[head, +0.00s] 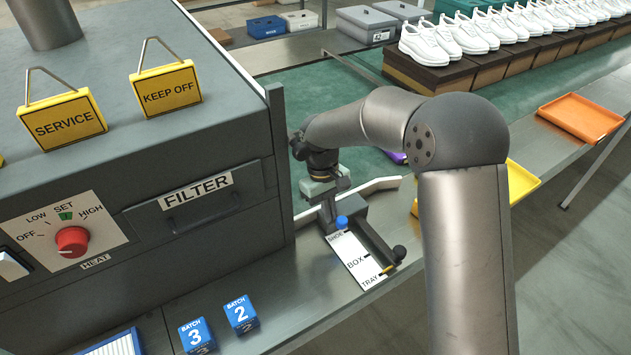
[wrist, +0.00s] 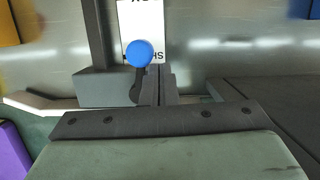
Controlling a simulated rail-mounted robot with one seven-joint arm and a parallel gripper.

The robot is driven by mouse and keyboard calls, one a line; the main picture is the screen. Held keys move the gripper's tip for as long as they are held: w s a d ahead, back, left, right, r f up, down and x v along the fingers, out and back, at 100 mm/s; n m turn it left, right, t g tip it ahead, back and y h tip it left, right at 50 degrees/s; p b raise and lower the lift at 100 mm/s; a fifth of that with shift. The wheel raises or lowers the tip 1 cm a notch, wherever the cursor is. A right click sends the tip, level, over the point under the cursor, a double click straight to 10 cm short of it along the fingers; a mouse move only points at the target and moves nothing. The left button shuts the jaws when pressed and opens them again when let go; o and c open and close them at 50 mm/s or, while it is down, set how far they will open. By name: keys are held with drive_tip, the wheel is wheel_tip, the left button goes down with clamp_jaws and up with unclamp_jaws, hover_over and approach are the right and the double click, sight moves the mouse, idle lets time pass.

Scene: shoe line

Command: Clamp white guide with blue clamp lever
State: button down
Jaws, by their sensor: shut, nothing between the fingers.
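The blue clamp lever (head: 342,222) has a round blue knob and stands by the dark slide block, beside the scale plate marked SHOE, BOX, TRAY. In the wrist view the blue knob (wrist: 139,53) tops a short black stem. The white guide (head: 380,187) runs out to the right of the block; in the wrist view a white guide piece (wrist: 38,103) shows at left, partly hidden by my gripper. My gripper (wrist: 158,72) is shut and empty, its fingers just right of the lever's stem. I cannot tell whether they touch it. In the head view my arm partly hides the guide.
The grey heater housing (head: 150,130) stands close at left. A yellow tray (head: 522,182) is at right behind my arm. Blue batch blocks (head: 240,314) sit in front.

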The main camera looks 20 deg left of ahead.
drive_tip(key=v, duration=1.7)
drive_tip(key=s+d+m+t+y, duration=0.15)
drive_tip(key=s+d, duration=0.35)
drive_tip(key=d, duration=0.5)
drive_tip(key=s+d+m+g+h, duration=0.1)
drive_tip(key=s+d+m, duration=0.3)
drive_tip(key=d, duration=0.6)
drive_tip(key=s+d+f+m+t+y, duration=0.1)
drive_tip(key=s+d+f+m, duration=0.1)
drive_tip(key=s, duration=0.5)
drive_tip(key=s+d+f+m+y, duration=0.1)
drive_tip(key=s+d+f+m, duration=0.1)
drive_tip(key=s+d+f, duration=0.2)
drive_tip(key=s+d, duration=0.3)
drive_tip(key=s, duration=0.1)
drive_tip(key=shift+s+d+t, duration=0.25)
drive_tip(key=shift+d+t, duration=0.05)
drive_tip(key=shift+t, duration=0.05)
